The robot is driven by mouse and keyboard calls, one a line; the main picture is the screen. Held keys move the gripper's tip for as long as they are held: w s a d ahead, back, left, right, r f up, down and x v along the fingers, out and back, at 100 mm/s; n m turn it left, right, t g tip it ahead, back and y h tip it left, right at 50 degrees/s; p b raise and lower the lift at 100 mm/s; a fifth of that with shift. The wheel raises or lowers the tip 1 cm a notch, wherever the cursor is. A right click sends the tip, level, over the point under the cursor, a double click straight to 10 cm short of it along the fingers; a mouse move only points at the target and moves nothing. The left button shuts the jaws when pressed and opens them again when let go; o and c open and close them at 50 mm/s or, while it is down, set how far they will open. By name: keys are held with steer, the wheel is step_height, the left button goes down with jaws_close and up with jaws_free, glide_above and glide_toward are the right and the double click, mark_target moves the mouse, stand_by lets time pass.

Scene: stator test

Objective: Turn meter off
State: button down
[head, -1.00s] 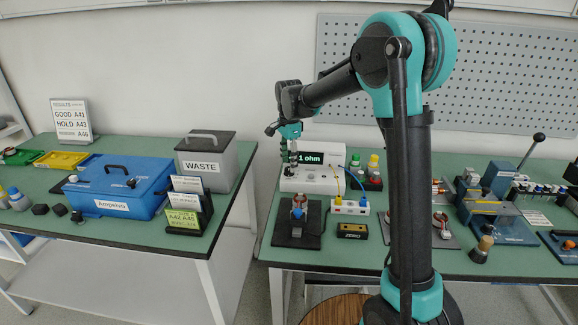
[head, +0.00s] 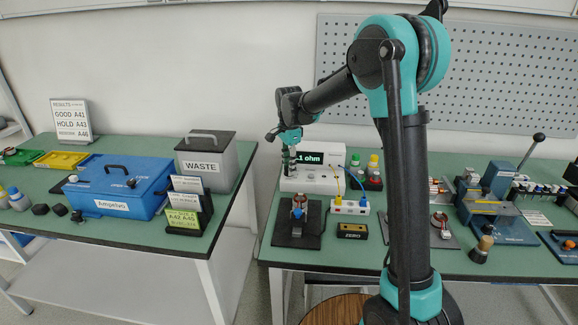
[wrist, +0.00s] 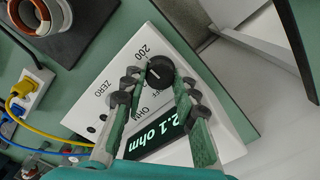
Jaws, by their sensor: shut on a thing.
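The meter is a white box (head: 316,184) near the back left of the right-hand table, with a dark display (head: 322,158) partly hidden by my gripper. In the wrist view the meter (wrist: 121,66) fills the middle, and its display (wrist: 165,134) reads 2.1 ohm. A round black knob (wrist: 160,74) with a light pointer mark sits on its face, with labels such as 200, OHM and ZERO around it. My gripper (wrist: 162,80) is shut on this knob, its green fingers on either side. In the head view my gripper (head: 287,172) points down at the meter's left end.
A blue and a yellow cable run from the meter to a white socket block (head: 349,207). A black stand with a copper-coloured coil (head: 299,207) and a ZERO block (head: 352,231) stand in front.

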steer(key=shift+n, duration=0.3)
steer(key=n, duration=0.9)
steer(key=shift+n, duration=0.4)
steer(key=n, duration=0.3)
steer(key=shift+n, duration=0.3)
steer(key=n, duration=1.2)
steer(key=shift+n, duration=0.4)
steer(key=c, duration=1.2)
jaws_free()
